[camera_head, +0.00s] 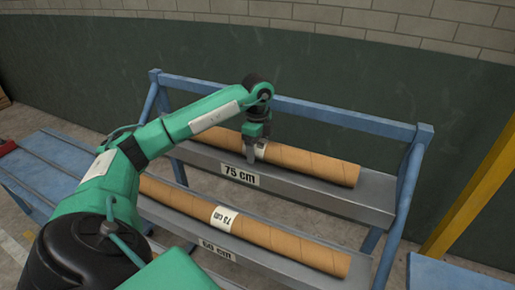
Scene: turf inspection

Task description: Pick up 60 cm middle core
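A blue rack with grey shelves holds two brown cardboard cores. The upper core (315,165) lies on the upper shelf (330,195), whose front label reads "75 cm" (240,176). A white label (261,149) on this core is partly hidden by my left gripper. The lower core (285,244) carries a label (223,218) that seems to read "75 cm". It lies on the lower shelf, whose partly hidden label (217,249) seems to read "60 cm". My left gripper (250,155) points down at the upper core's left part; its finger gap is hidden. My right gripper is out of view.
A blue slatted bench (45,165) stands at the left. A yellow post (475,195) and a blue surface (450,275) are at the right. The rack's blue top rail (335,115) runs behind the gripper, with a dark green wall beyond.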

